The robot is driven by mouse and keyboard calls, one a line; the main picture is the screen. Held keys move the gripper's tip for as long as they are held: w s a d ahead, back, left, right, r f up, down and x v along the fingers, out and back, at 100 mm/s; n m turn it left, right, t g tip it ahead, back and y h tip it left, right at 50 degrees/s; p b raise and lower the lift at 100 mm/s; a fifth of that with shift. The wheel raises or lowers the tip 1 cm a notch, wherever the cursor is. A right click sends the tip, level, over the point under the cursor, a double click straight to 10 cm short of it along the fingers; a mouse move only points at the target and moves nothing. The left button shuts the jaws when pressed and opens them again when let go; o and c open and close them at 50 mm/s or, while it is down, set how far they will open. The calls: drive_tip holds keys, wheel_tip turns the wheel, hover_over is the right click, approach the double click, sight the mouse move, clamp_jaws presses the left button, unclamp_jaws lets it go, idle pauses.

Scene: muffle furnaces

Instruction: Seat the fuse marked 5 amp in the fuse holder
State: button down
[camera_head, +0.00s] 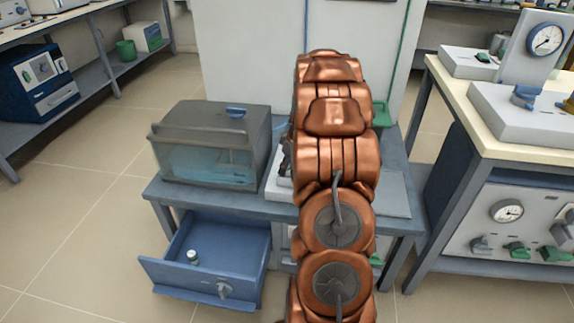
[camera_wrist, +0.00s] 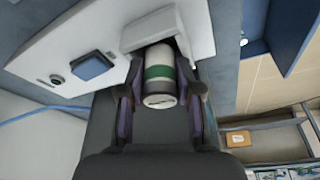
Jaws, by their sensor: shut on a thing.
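In the wrist view, my gripper (camera_wrist: 160,88) is shut on a pale cylinder with a green band, the fuse (camera_wrist: 158,72). One finger lies on each side of it. Its near end face carries a small mark that I cannot read. Its far end meets a light grey block (camera_wrist: 150,28) on a white unit, which looks like the fuse holder. I cannot tell how far the fuse is in. In the head view, my arm hides the fuse, the holder and most of my gripper.
The white unit (camera_wrist: 95,42) has a blue square button (camera_wrist: 92,65) and a round dark fitting. In the head view, a glass-fronted box (camera_head: 208,148) stands left on the blue-grey bench (camera_head: 167,193). Below, an open blue drawer (camera_head: 172,278) holds a small pale cylinder (camera_head: 192,257).

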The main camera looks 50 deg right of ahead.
drive_tip(key=shift+f, duration=0.1)
drive_tip(key=c, duration=0.7)
unclamp_jaws()
drive_tip(key=v, duration=1.2)
